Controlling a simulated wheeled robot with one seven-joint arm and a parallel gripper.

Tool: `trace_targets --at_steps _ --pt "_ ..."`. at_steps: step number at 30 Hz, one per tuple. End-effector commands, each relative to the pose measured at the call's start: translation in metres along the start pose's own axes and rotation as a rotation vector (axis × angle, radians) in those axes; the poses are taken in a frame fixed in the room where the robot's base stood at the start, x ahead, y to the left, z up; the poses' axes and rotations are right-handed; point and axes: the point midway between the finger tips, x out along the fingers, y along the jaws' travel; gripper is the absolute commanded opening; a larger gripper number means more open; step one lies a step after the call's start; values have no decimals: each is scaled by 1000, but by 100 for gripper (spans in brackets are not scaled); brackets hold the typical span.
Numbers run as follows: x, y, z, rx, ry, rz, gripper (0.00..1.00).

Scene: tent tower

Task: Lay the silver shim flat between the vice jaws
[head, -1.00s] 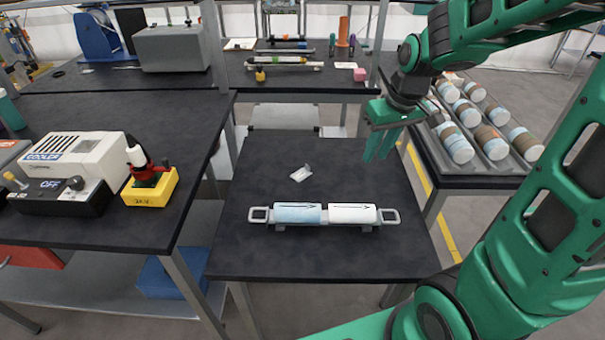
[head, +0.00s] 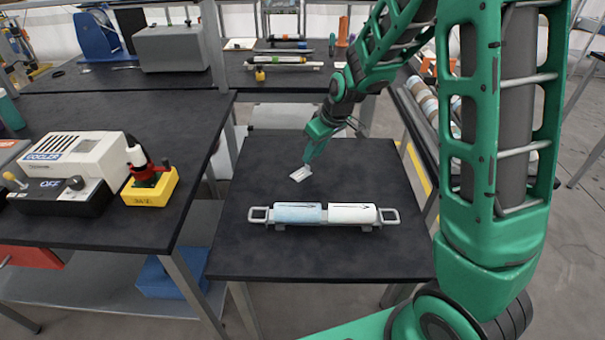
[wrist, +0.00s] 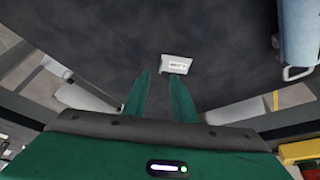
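A small silver-white flat piece (head: 300,174), which looks like the shim, lies on the dark middle table. It also shows in the wrist view (wrist: 176,63), with small print on it, just beyond the right fingertip. My gripper (head: 308,159) is just above and beside this piece. In the wrist view my gripper's fingers (wrist: 160,76) are apart with nothing between them. I cannot tell whether a fingertip touches the piece. I cannot clearly make out vice jaws; a red device (head: 148,174) on a yellow block (head: 150,188) stands on the left bench.
A metal holder (head: 259,215) with a blue and a white cylinder lies at the front of the middle table (head: 330,260). A white cooler box (head: 75,155) stands on the left bench (head: 95,225). A rack of cylinders at right is partly hidden by my arm. The middle table's left side is clear.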

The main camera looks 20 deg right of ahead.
Motion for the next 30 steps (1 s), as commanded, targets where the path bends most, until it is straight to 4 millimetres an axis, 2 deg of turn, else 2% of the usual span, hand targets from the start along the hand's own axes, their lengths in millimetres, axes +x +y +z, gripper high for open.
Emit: trace_targets --at_steps 12,23,26,27,30 --pt "45 -1 5 1 -2 0 25" --pt "52 -1 4 1 0 0 25" --pt "52 -1 4 1 0 0 4" --pt "52 -1 4 1 0 0 0" --pt "52 -1 4 1 0 0 0"
